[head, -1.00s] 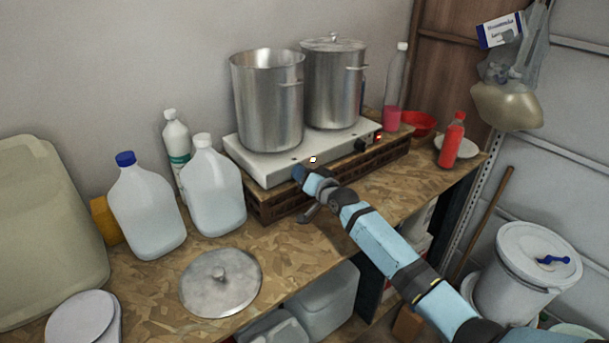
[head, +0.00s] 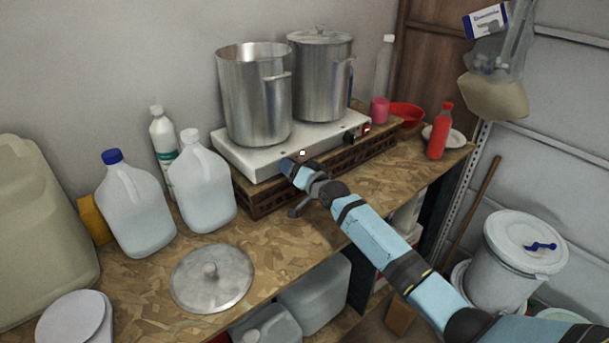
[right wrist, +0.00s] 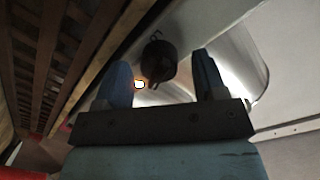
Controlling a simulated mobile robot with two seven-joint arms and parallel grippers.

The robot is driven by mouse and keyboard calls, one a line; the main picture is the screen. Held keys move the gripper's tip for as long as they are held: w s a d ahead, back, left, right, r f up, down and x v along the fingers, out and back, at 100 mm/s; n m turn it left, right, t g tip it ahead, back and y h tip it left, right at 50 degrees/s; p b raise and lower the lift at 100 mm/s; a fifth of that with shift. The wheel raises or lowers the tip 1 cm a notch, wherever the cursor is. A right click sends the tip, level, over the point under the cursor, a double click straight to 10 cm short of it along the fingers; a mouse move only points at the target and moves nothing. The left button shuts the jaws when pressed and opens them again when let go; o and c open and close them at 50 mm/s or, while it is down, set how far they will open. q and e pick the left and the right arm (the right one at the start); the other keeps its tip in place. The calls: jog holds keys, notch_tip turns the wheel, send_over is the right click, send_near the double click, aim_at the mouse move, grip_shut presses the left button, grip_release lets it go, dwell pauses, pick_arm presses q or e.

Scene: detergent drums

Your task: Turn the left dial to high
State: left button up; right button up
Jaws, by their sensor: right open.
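The hot plate (head: 244,163) is a white two-burner unit on a slatted wooden crate. Its left dial (right wrist: 158,58) is a dark round knob in the right wrist view, between the two blue fingers of my right gripper (right wrist: 161,66). The gripper is open around the dial; I cannot tell whether the fingers touch it. In the head view my right gripper (head: 289,164) is at the plate's front face and hides the left dial. A small white light (head: 302,152) shows beside it. The dial's setting is not readable. My left gripper is out of view.
An open steel pot (head: 255,100) and a lidded pot (head: 322,80) stand on the burners. The black right dial (head: 349,138) and a red display (head: 367,128) are farther right. Clear jugs (head: 207,185) stand left; a round lid (head: 212,278) lies in front.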

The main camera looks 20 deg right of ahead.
jog(key=b+v, duration=0.1)
jog(key=v, duration=1.2)
jog(key=shift+s+b, duration=0.2)
jog(key=shift+b, duration=0.1)
jog(key=s+a+f+n+g, duration=0.1)
jog(key=s+a+f+n, duration=0.1)
jog(key=s+f, duration=0.5)
jog(key=s+a+f+n+g+h+p, duration=0.1)
jog(key=s+a+f+n+g, duration=0.1)
jog(key=s+f, duration=0.6)
jog(key=s+a+f+n+g+h, duration=0.1)
jog(key=s+f, duration=0.7)
jog(key=s, duration=1.1)
jog(key=shift+a+f+n+g+p, duration=0.3)
jog(key=shift+a+n+g, duration=0.45)
jog(key=shift+a, duration=0.5)
